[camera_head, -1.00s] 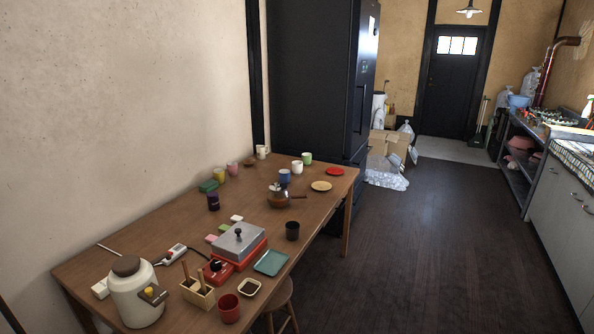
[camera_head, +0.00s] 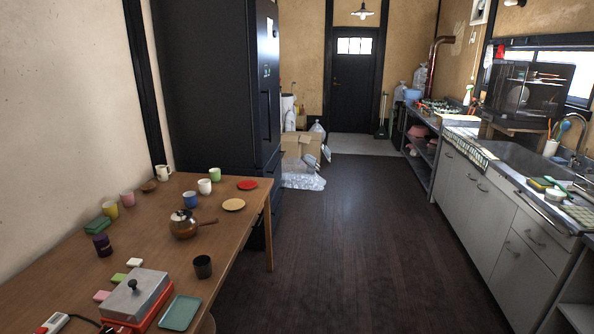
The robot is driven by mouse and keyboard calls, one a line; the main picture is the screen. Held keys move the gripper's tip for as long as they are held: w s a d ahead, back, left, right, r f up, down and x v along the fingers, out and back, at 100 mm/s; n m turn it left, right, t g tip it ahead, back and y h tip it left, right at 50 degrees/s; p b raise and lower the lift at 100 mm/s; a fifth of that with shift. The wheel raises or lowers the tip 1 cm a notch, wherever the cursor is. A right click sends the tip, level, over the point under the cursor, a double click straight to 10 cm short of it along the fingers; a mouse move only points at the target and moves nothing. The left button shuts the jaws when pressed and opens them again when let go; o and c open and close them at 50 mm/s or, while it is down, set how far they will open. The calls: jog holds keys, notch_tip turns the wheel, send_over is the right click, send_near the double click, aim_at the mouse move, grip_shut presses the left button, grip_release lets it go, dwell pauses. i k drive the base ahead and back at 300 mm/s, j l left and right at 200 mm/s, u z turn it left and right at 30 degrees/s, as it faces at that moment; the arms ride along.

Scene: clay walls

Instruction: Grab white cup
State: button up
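Two whitish cups stand on the wooden table (camera_head: 150,232). One white cup (camera_head: 204,187) stands near the table's far right part, between a blue cup and a green cup. Another pale, cream-white mug (camera_head: 163,173) stands at the far left corner, near the wall. Both look upright. My gripper is not in view, and no part of my arm shows.
A black fridge (camera_head: 215,80) stands behind the table. The dark floor (camera_head: 345,235) between table and sink counter (camera_head: 490,200) is clear.

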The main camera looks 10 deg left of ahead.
aim_at(205, 188)
jog(key=i+u, duration=0.1)
jog(key=i, duration=1.7)
jog(key=i+l+u, duration=0.15)
jog(key=i+u, duration=0.15)
jog(key=i, duration=0.3)
jog(key=i+l+u, duration=0.35)
jog(key=i, duration=0.2)
jog(key=i+l+u, duration=0.3)
jog(key=i, duration=0.25)
